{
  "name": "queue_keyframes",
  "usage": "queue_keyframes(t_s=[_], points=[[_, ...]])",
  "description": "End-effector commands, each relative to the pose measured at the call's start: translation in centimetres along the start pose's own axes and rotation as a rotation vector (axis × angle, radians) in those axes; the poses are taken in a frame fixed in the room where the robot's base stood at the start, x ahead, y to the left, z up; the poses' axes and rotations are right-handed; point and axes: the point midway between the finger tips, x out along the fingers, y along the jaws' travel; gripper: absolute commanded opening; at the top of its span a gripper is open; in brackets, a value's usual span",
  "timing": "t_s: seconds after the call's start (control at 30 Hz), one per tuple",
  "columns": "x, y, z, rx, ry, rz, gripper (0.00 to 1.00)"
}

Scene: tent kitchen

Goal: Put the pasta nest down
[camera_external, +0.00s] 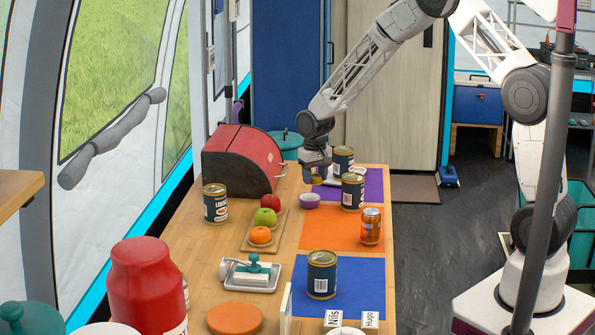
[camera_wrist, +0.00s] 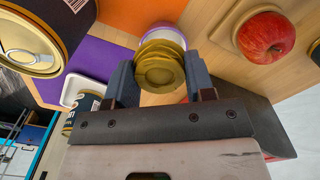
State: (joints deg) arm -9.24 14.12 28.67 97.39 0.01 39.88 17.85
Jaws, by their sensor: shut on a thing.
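The pasta nest (camera_wrist: 160,72) is a round, yellowish coil. My gripper (camera_wrist: 160,80) is shut on it, with a finger on either side. In the external view, my gripper (camera_external: 317,168) is low over the far part of the table, and the nest (camera_external: 317,179) shows only as a small yellowish patch below it. A small pale purple-and-white bowl (camera_external: 309,201) stands close by. In the wrist view, the bowl (camera_wrist: 163,37) appears right behind the nest, partly hidden by it. I cannot tell whether they touch.
Cans stand close by on the purple mat (camera_external: 375,185) and orange mat (camera_external: 328,235). A red bread box (camera_external: 243,160) stands to the left. A wooden tray (camera_external: 247,245) holds a red apple (camera_external: 270,201) and other fruit. A blue mat (camera_external: 372,300) lies nearer the camera.

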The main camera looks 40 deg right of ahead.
Motion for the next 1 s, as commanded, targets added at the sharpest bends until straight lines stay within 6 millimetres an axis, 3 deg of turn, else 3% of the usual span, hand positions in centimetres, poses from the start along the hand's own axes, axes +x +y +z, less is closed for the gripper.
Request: queue_keyframes(t_s=[0.2,0.5,1.0], points=[[0.1,-3.6,6.9,-0.070,0.001,0.000,0.26],[0.6,-6.7,16.6,-0.163,0.001,0.000,0.26],[1.7,-8.1,32.6,-0.318,0.001,0.000,0.26]])
